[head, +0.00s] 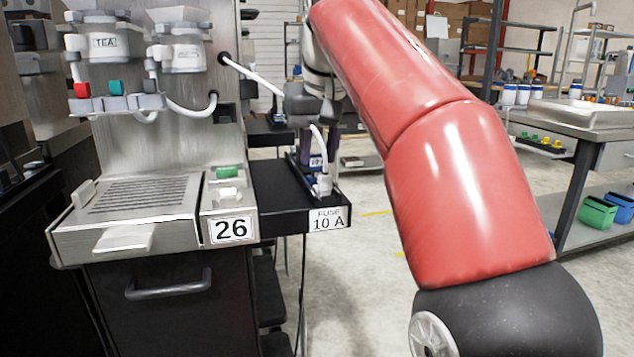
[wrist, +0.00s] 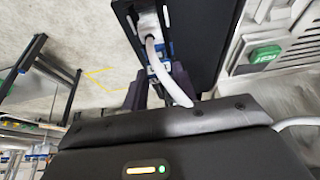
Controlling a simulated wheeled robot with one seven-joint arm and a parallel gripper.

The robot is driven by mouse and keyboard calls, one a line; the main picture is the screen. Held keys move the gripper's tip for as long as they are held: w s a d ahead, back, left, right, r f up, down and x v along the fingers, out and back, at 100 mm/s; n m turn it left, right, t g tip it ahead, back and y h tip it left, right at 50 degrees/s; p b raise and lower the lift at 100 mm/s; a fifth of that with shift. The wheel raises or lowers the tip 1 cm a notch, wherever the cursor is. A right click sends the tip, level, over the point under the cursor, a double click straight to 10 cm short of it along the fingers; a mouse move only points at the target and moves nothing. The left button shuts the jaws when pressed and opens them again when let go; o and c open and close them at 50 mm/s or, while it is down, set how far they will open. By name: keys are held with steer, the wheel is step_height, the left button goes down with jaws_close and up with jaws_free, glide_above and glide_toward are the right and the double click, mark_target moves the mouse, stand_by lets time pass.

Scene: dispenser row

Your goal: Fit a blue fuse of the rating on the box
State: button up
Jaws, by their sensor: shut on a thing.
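My gripper (head: 308,150) reaches down over the back of this box. It is shut on a small blue fuse with a pale label (head: 317,161); the printing on it is too small to read surely. In the wrist view the blue and white fuse (wrist: 158,70) shows between the dark fingers. The fuse is at the box, but whether it is seated in a holder is hidden by the fingers and a white cable (wrist: 152,50).
A dispenser (head: 150,200) with plate "26" (head: 232,230) and a green button (head: 230,172) stands left of the box. A white plug (head: 323,185) sits near the box's front end. A worktable (head: 575,130) is at right. The floor between is clear.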

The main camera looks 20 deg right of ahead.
steer(key=shift+f, duration=0.15)
steer(key=shift+f+b, duration=0.35)
steer(key=shift+f, duration=0.05)
steer(key=shift+f, duration=0.55)
stand_by(1.1)
steer(key=o, duration=1.3)
steer(key=shift+r, duration=0.1)
step_height(320, 180, up, 3)
steer(key=p, duration=0.2)
steer(key=shift+p, duration=0.4)
step_height(320, 180, up, 4)
steer(key=shift+f, duration=0.1)
